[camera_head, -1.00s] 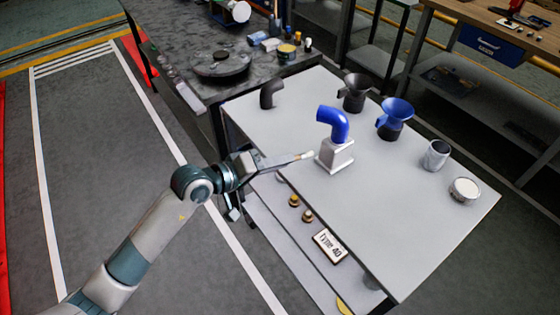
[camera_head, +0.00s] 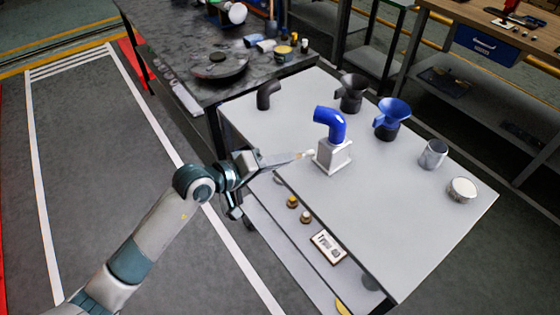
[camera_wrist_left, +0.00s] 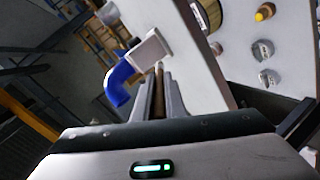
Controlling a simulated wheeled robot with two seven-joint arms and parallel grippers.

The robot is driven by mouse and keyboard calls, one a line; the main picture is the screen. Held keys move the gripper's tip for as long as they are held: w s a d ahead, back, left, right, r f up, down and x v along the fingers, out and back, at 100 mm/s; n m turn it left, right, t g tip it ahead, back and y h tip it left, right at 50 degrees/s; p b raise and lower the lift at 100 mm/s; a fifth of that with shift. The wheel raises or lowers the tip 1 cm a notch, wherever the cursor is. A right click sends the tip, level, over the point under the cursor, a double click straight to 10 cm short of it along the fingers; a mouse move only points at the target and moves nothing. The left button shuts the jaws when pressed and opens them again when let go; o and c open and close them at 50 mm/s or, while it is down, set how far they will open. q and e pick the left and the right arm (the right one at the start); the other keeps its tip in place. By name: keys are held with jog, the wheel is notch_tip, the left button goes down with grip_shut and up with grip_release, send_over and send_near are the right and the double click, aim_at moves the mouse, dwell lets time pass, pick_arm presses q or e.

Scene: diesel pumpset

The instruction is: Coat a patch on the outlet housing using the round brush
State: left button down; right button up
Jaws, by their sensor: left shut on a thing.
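The outlet housing appears to be the blue elbow (camera_head: 331,124) on a pale square base (camera_head: 333,156), standing on the light table (camera_head: 400,230). The elbow (camera_wrist_left: 119,82) and base (camera_wrist_left: 150,47) also show in the left wrist view, just ahead of the fingers. My left gripper (camera_head: 270,162) is shut on the round brush (camera_head: 300,156), whose pale tip points right at the base's left side. The tip is very close to the base; I cannot tell if it touches. In the left wrist view the brush (camera_wrist_left: 159,80) lies between the fingers (camera_wrist_left: 160,98). My right gripper is not in view.
A metal cup (camera_head: 432,155) and a round tin (camera_head: 462,189) stand to the right. The table's front right is clear.

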pick_arm(q)
jog(key=shift+w+d+f, duration=0.1)
jog(key=shift+w+d, duration=0.05)
jog(key=shift+d, duration=0.1)
dwell(0.4)
jog(key=shift+s+d+f, duration=0.1)
jog(key=shift+s+d, duration=0.35)
jog(key=shift+s, duration=0.2)
jog(key=shift+s+d, duration=0.45)
jog(key=shift+s, duration=0.15)
jog(key=shift+d, duration=0.1)
jog(key=shift+s, duration=0.15)
jog(key=shift+s+d, duration=1)
jog(key=shift+s, duration=0.15)
jog(key=shift+r, duration=0.3)
